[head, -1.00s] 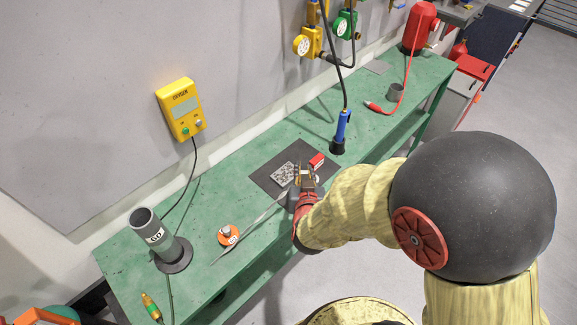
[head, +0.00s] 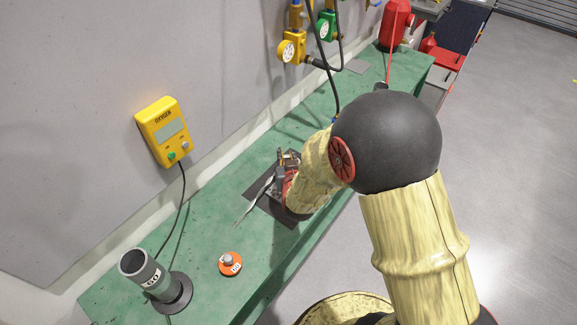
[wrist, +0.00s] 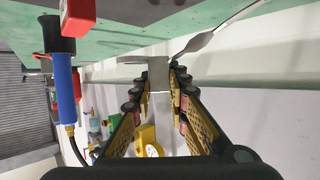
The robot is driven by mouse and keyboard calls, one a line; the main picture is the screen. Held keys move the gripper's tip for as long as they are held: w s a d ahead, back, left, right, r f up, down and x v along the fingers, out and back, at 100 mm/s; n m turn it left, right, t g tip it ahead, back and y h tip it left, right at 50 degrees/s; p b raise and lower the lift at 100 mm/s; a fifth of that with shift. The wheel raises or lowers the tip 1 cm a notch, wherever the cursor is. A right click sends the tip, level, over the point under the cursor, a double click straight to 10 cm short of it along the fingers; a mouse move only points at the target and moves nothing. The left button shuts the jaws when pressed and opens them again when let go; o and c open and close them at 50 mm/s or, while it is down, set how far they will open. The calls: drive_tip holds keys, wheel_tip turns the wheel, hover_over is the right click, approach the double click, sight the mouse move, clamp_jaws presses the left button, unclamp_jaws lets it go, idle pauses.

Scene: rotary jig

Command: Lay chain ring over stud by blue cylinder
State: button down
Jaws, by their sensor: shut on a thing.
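My gripper (head: 287,158) is over the dark mat (head: 279,213) on the green bench. In the wrist view its fingers (wrist: 158,82) are closed on a flat grey piece (wrist: 158,74). A long grey strip with a widened part (wrist: 197,42) runs off beside the fingertips; it also shows in the head view (head: 250,208). Whether strip and held piece are one thing is unclear. The blue cylinder (wrist: 65,85) with a black end shows left in the wrist view; my arm mostly hides it in the head view. I cannot make out the chain ring or the stud beside the cylinder.
An orange disc with a grey knob (head: 230,264) lies on the bench (head: 205,230). A dark upright pipe on a round base (head: 150,275) stands at the near left end. A red block (wrist: 77,15) shows in the wrist view. A yellow box (head: 163,132) hangs on the wall.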

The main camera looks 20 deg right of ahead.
sight(289, 157)
drive_tip(key=w+f, duration=0.1)
drive_tip(key=w+d+f, duration=0.1)
drive_tip(key=f, duration=0.1)
drive_tip(key=w+f+b, duration=0.1)
drive_tip(key=shift+d+f, duration=0.35)
drive_tip(key=shift+d, duration=0.05)
drive_tip(key=shift+w+f+b, duration=0.2)
drive_tip(key=shift+f+b, duration=0.3)
drive_tip(key=shift+f, duration=1.15)
drive_tip(key=shift+f, duration=0.2)
drive_tip(key=c, duration=1.8)
unclamp_jaws()
drive_tip(key=shift+o, duration=0.3)
